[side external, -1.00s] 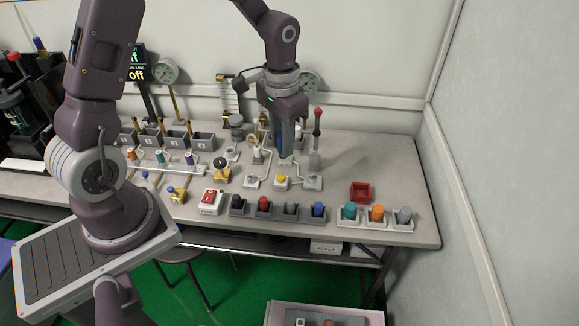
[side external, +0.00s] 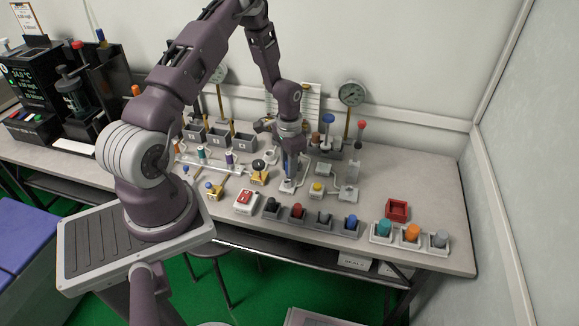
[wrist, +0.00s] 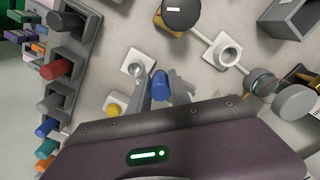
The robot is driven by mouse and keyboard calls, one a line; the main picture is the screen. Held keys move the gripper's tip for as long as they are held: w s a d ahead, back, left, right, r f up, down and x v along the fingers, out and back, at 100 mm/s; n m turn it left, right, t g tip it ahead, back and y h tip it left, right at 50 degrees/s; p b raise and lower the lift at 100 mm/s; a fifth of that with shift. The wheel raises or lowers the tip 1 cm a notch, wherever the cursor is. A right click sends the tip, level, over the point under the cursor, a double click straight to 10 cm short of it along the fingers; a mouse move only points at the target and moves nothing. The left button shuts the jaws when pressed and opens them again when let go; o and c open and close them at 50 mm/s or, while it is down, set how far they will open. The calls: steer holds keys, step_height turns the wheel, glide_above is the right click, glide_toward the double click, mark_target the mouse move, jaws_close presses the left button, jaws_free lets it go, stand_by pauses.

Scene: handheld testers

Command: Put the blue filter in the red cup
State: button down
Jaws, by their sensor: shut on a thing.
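My gripper (wrist: 170,92) is shut on a blue cylinder (wrist: 160,85), the blue filter, which stands up between the fingers in the wrist view. In the side external view my gripper (side external: 289,178) points down at a white base fitting on the bench; the filter is mostly hidden there by the fingers. I cannot tell whether the filter touches the fitting. The red cup (side external: 397,210), a square open box, stands on the right of the bench, well to the right of my gripper. It is not in the wrist view.
A front row of grey holders carries dark, red, grey and blue pegs (side external: 350,222). Another tray holds teal (side external: 384,228), orange and grey pegs in front of the cup. A yellow-topped fitting (side external: 317,188) and a grey post (side external: 349,190) stand right of my gripper.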

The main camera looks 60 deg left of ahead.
steer(key=shift+f, duration=0.25)
steer(key=c, duration=1.5)
jaws_free()
steer(key=shift+r, duration=0.1)
